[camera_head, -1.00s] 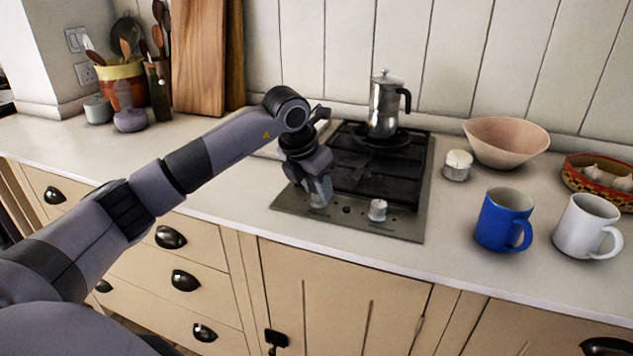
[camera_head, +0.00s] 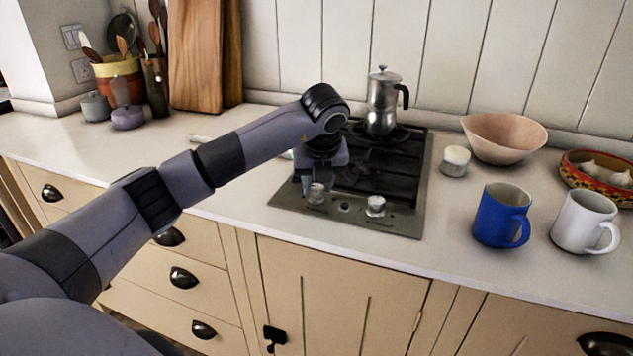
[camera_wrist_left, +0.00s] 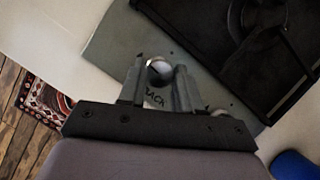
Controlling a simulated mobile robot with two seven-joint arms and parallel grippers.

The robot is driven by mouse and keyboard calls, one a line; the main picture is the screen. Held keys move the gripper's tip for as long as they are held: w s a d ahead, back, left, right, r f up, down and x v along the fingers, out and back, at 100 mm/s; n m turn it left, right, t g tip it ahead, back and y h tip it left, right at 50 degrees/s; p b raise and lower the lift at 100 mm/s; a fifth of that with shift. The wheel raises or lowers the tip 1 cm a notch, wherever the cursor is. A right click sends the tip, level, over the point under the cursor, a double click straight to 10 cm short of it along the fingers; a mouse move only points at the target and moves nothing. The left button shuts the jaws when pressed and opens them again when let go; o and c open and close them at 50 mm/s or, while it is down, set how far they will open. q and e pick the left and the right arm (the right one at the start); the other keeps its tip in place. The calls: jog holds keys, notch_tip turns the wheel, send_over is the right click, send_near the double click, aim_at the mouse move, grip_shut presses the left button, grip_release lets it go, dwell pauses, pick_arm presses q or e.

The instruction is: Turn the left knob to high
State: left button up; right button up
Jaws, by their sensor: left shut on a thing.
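The left knob (camera_head: 316,196) is a small silver knob on the front steel strip of the hob (camera_head: 405,222). My left gripper (camera_head: 314,186) comes down on it from above and is shut on it, fingers on either side. In the left wrist view, the round top of the left knob (camera_wrist_left: 159,72) shows between the two fingertips (camera_wrist_left: 159,68), with a dark line across it and lettering beside it. Its exact setting is hard to read. The right knob (camera_head: 376,205) stands apart, untouched. My right gripper is not in view.
A metal moka pot (camera_head: 383,103) stands on the back of the hob. To the right are a white candle (camera_head: 455,161), a pink bowl (camera_head: 503,138), a blue mug (camera_head: 497,216) and a white mug (camera_head: 579,222). The counter left of the hob is mostly clear.

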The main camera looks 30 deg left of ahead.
aim_at(321, 210)
pick_arm(q)
jog(key=shift+n, duration=0.6)
jog(key=shift+y, duration=0.3)
jog(key=o, duration=1)
jog(key=shift+o, duration=0.2)
jog(key=v, duration=0.7)
jog(key=shift+w+r+b, duration=0.15)
jog(key=shift+b, duration=0.15)
jog(key=shift+g, duration=0.3)
